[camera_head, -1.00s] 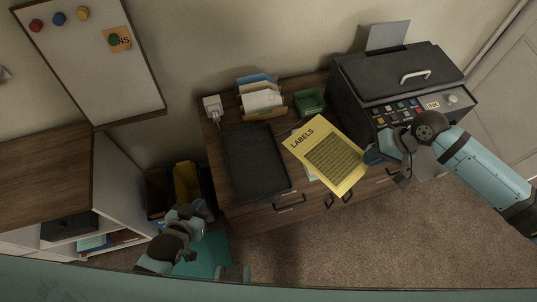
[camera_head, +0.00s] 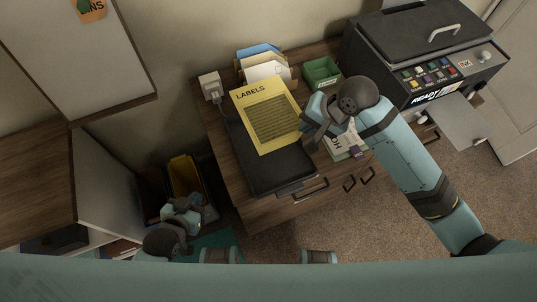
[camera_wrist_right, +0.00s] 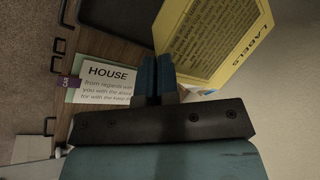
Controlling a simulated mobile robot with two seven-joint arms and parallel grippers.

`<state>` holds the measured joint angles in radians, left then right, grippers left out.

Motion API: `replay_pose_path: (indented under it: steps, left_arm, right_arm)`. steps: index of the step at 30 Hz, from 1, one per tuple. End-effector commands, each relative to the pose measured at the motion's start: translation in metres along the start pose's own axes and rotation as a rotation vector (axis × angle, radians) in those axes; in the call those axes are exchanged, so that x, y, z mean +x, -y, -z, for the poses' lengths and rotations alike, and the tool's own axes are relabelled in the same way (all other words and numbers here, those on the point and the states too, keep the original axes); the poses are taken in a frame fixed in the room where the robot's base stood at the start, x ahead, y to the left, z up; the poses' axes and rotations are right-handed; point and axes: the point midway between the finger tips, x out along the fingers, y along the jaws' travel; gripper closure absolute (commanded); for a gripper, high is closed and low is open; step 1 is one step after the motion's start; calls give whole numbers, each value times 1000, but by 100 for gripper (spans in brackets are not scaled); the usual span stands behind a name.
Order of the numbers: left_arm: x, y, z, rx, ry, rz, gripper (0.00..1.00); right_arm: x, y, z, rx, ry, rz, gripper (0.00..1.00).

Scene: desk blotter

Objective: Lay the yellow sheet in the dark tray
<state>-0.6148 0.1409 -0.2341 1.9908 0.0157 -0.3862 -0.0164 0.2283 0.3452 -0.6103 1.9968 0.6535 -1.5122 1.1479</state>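The yellow sheet (camera_head: 271,116), marked LABELS, is over the back part of the dark tray (camera_head: 268,172) in the head view. It hides that part of the tray; whether it touches the tray I cannot tell. My right gripper (camera_head: 309,124) is at the sheet's right edge. In the right wrist view the fingers (camera_wrist_right: 157,76) are close together at the edge of the yellow sheet (camera_wrist_right: 212,42), apparently shut on it. A dark tray corner (camera_wrist_right: 112,14) shows beyond. My left gripper (camera_head: 186,208) hangs low left, away from the desk; its finger opening is unclear.
A HOUSE paper (camera_wrist_right: 108,82) lies on the desk right of the tray. A green box (camera_head: 321,73), a letter holder (camera_head: 264,68) and a white socket box (camera_head: 209,84) stand at the back. The printer (camera_head: 424,54) is at right, a pale sheet (camera_head: 468,122) jutting from its front.

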Motion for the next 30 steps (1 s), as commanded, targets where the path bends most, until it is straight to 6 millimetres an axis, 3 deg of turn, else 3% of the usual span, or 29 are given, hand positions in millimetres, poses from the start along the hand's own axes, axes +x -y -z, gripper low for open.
replay_pose_path:
  steps: [5,19,30]
  left_arm:
    - [4,-4,-1,-2,-13,-8,100]
    - [11,-1,-10,-14,2,-2,100]
    - [13,-1,-12,-19,1,-2,100]
  right_arm:
    - [19,-3,-2,33,-11,0,100]
    - [123,-59,-2,32,-11,-1,100]
    - [155,-76,-2,30,-12,1,100]
